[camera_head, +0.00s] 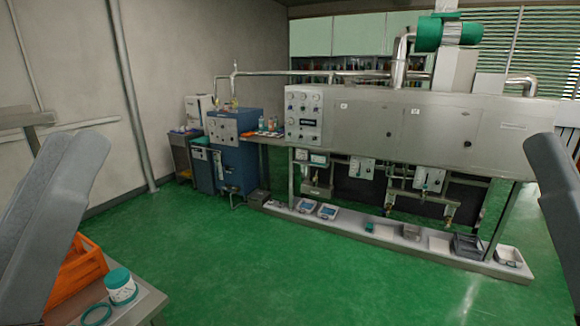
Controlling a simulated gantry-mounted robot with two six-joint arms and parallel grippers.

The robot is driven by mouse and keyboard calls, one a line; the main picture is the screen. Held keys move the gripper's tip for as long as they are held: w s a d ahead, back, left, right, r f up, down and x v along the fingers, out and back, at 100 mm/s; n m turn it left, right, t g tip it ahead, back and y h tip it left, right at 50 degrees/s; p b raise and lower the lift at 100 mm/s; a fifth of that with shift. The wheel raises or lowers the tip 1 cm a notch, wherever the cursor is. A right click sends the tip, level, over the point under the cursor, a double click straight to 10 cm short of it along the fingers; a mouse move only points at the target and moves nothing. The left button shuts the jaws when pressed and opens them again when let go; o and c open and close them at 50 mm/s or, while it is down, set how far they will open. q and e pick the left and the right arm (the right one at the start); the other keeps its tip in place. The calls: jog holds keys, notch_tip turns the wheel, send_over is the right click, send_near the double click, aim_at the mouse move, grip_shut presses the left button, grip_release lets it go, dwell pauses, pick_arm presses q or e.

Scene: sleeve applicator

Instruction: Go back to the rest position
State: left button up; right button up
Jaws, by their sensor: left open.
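My left gripper (62,190) is a blurred grey shape at the left edge of the head view, raised in front of the pale wall. It is open, and nothing shows held in it. It is above and left of a table corner (148,308) and apart from the things there. On the right edge only a grey part of my right arm (558,185) shows; its gripper tips are not in view.
On the table corner are a white jar with a teal lid (121,287), a teal ring (96,315) and an orange crate (80,268), partly hidden by my left arm. A long grey machine (425,125) and a blue cabinet (235,155) stand beyond. The green floor (270,270) is clear.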

pick_arm(q)
jog(key=a+r+y+p, duration=0.2)
jog(key=r+y+p, duration=0.1)
jog(key=r+p, duration=1.6)
jog(key=a+r+t+y+p, duration=0.1)
jog(key=a+r+y+p, duration=0.1)
jog(key=r+p, duration=1.7)
jog(key=shift+s+n+y, duration=0.25)
jog(key=shift+n+y, duration=0.15)
jog(key=shift+y, duration=0.3)
notch_tip(320, 180, down, 49)
jog(key=b, duration=4.9)
jog(key=shift+f, duration=0.15)
